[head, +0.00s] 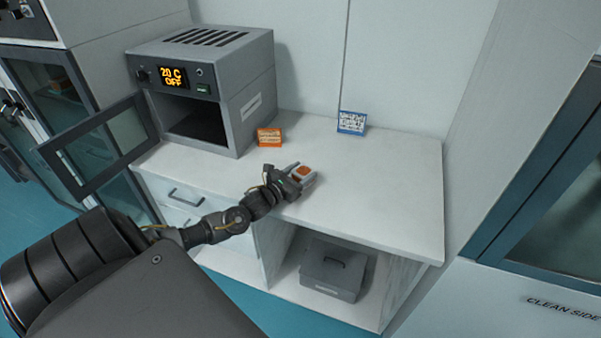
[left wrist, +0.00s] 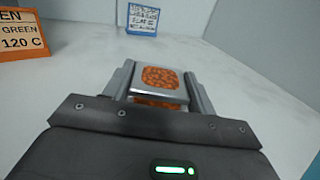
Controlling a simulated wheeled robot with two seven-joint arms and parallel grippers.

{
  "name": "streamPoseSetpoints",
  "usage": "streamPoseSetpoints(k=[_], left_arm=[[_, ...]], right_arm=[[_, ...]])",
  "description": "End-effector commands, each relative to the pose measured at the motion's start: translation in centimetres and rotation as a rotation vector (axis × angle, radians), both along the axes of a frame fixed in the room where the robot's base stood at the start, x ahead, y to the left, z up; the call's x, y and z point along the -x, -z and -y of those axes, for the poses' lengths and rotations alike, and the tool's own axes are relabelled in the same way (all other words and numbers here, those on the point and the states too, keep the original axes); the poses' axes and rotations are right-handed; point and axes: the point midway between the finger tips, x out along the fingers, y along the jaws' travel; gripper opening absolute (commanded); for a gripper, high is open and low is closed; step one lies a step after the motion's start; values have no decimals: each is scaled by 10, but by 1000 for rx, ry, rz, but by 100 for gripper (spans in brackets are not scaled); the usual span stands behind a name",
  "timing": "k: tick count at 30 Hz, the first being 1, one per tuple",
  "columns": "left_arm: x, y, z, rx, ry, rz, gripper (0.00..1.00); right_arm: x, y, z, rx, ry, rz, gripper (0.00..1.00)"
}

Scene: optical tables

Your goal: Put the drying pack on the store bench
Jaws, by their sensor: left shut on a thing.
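The drying pack (head: 304,173) is a small light-grey block with an orange patch on top. In the left wrist view the drying pack (left wrist: 160,80) sits between the two fingers. My left gripper (head: 295,174) is shut on it, over the white top of the bench (head: 375,190) near its front edge. The left gripper also shows in the left wrist view (left wrist: 158,88). I cannot tell whether the pack touches the bench top. My right gripper is in neither view.
A grey oven (head: 240,110) with its door (head: 100,145) open stands at the bench's left, reading 20 C OFF. An orange card (head: 269,137) and a blue card (head: 352,122) stand behind the gripper. A grey lidded box (head: 333,270) sits on the shelf below. The bench's right side is clear.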

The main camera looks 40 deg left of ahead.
Motion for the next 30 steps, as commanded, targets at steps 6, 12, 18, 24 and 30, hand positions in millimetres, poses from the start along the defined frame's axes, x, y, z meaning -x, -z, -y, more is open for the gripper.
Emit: streamPoseSetpoints(k=[6,12,18,24,30], left_arm=[[0,2,0,0,0,0,74],[0,2,0,0,0,0,78],[3,0,0,-1,0,-2,78],[38,3,-1,-1,3,-6,78],[80,3,-4,-1,3,-5,78]], right_arm=[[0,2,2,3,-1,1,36],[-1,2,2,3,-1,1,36],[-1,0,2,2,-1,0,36],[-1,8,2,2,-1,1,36],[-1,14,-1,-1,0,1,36]])
